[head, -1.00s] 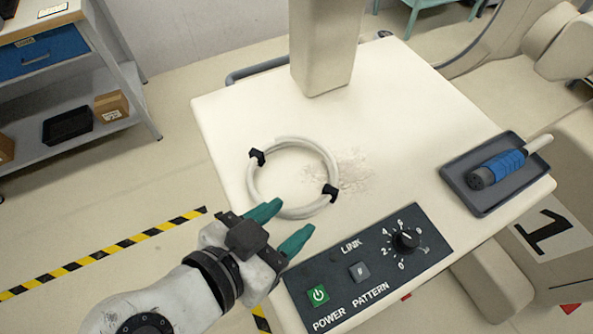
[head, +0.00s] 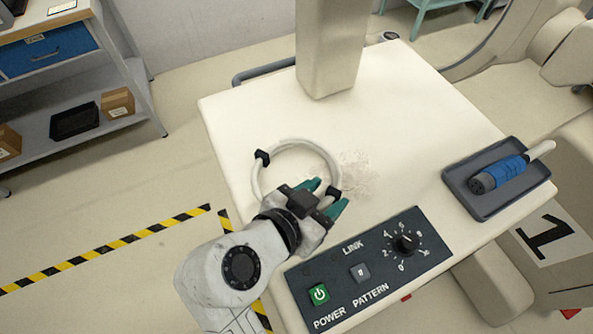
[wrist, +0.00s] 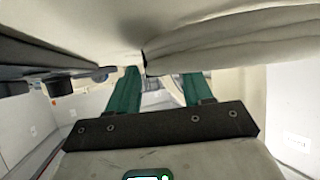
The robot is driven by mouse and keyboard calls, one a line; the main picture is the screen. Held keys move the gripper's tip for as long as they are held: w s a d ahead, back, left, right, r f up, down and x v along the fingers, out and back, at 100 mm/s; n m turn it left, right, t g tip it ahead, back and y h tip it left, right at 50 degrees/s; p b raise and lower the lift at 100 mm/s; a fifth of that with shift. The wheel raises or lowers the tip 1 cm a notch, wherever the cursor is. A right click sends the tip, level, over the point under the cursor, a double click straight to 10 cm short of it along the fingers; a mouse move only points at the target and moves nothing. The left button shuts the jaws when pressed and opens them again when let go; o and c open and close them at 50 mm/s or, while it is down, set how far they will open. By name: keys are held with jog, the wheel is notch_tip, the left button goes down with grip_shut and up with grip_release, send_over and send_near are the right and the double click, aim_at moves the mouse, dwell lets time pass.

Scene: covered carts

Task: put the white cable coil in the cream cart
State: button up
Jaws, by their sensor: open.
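The white cable coil (head: 293,144) lies flat as a ring on a cream top (head: 420,130), with two black ties on it. My gripper (head: 328,197) is at the coil's near right side, beside the right tie, with its green fingers apart. It hides the near part of the ring. In the wrist view, pale cable strands (wrist: 235,45) and a dark tie appear close in front of the open fingers (wrist: 161,90). I cannot tell whether the cable is between the fingers. I cannot tell which body is the cream cart.
A black control panel (head: 370,260) with a knob is along the near edge. A grey tray (head: 455,172) holding a blue connector (head: 500,172) is at the right. A cream column (head: 328,60) rises at the back. A shelf (head: 100,120) stands at the left.

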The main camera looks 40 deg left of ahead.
grip_shut()
dwell(0.3)
jog(key=shift+r, duration=0.1)
